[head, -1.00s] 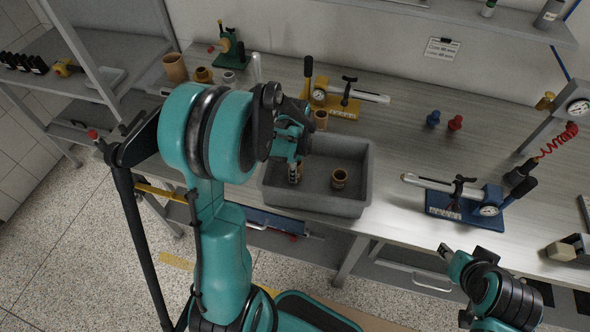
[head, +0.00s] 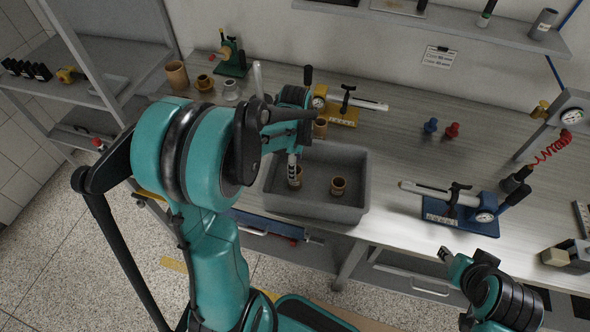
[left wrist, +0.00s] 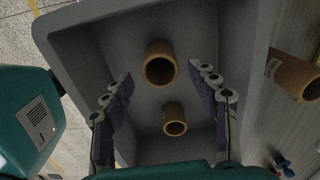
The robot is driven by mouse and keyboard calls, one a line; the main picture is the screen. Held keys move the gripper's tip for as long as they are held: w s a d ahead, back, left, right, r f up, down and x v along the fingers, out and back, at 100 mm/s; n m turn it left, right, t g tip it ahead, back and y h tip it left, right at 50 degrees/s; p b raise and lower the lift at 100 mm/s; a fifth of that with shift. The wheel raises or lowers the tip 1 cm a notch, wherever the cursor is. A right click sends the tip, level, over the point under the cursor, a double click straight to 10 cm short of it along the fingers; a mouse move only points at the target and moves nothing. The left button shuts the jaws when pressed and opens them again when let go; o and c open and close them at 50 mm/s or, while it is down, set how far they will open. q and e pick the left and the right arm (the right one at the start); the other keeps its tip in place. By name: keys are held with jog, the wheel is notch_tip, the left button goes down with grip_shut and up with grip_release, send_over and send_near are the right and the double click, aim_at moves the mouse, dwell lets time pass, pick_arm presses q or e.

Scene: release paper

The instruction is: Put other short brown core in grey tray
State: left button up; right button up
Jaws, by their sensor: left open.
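The grey tray (head: 362,165) stands at the table's front edge. It shows from above in the left wrist view (left wrist: 85,50). Two short brown cores are inside it: one at its left (head: 296,182) and one near its middle (head: 338,188). Both also show in the left wrist view, a nearer-looking larger one (left wrist: 160,65) and a smaller one (left wrist: 175,120). My left gripper (head: 293,158) is over the tray's left part, above the left core. In the wrist view its fingers (left wrist: 159,80) are spread and empty. My right gripper (head: 449,258) is at the lower right, away from the tray; its jaw state is unclear.
Another brown core (head: 320,128) stands behind the tray, beside a yellow-based pump device (head: 342,115). A large brown core (head: 176,74) stands at the back left. A blue-based device (head: 460,220) lies at the right. The tabletop between it and the tray is clear.

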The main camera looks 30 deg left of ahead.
pick_arm(q)
jog(key=s+d+r+n+t+p, duration=0.1)
jog(key=s+d+r+n+t, duration=0.3)
jog(key=r, duration=0.6)
jog(key=s+d+r+n+t, duration=0.2)
jog(key=s+d+n, duration=0.4)
jog(key=n, duration=0.4)
jog(key=shift+s+d+t, duration=0.4)
jog(key=shift+s+t, duration=0.15)
jog(key=shift+t, duration=0.05)
jog(key=shift+f, duration=0.1)
notch_tip(320, 180, down, 5)
jog(key=b, duration=0.5)
